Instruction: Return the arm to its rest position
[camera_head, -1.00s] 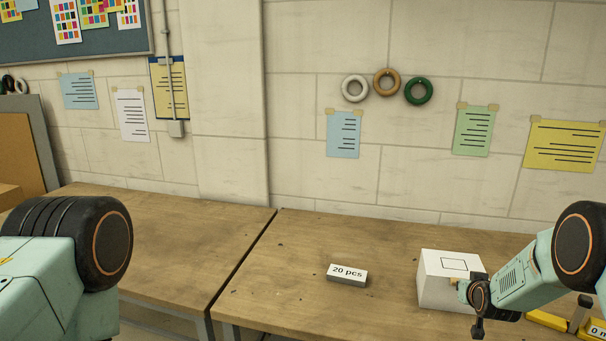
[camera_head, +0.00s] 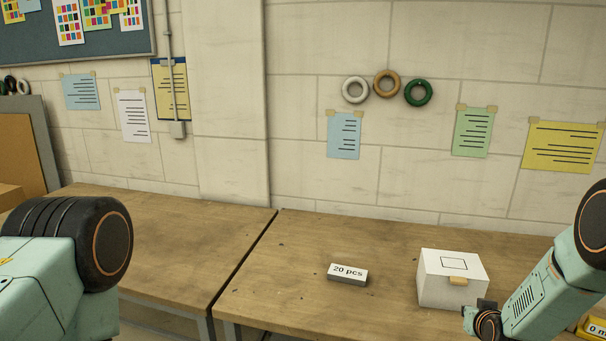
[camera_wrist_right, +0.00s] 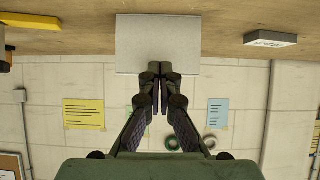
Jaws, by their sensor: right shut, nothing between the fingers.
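My right arm (camera_head: 525,300) comes in at the lower right of the head view, in front of the white box (camera_head: 440,285). Its wrist end is low, just in front of the box's right front corner. My right gripper (camera_wrist_right: 160,70) is shut and empty in the right wrist view. Its fingertips overlap the box (camera_wrist_right: 157,40) in that upside-down picture; a gap in depth cannot be judged there. My left arm (camera_head: 60,275) shows only as a teal link and a black joint at the lower left. The left gripper is out of view.
A yellow item (camera_head: 594,327) sits at the lower right edge, partly behind my arm. The left table is clear.

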